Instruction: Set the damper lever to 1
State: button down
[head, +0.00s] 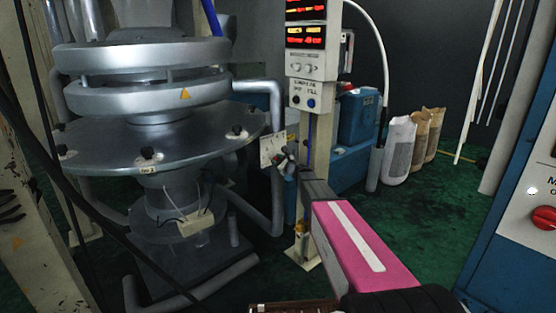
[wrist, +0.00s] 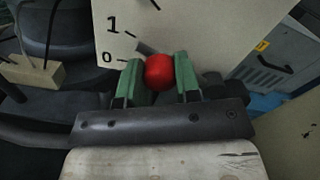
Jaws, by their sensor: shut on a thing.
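The damper lever's red ball knob (wrist: 159,71) shows in the wrist view, in front of a pale scale plate (wrist: 195,30). My gripper (wrist: 160,78) is shut on the knob, with one green finger pad on each side. The plate carries the marks 0 and 1 to the left of the knob, with 1 above 0. The knob is nearer to 0, slightly below its height in the picture.
A large grey metal tower with a round flange (head: 160,145) stands left of the plate. A post with a control box (head: 305,65) rises just behind my arm. A blue cabinet (head: 525,200) is at right.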

jog(key=c, duration=0.8)
grip_release()
jog(key=shift+s, duration=0.1)
jog(key=v, duration=1)
jog(key=shift+s+d, duration=0.2)
jog(key=shift+s, duration=0.05)
jog(key=shift+s, duration=0.1)
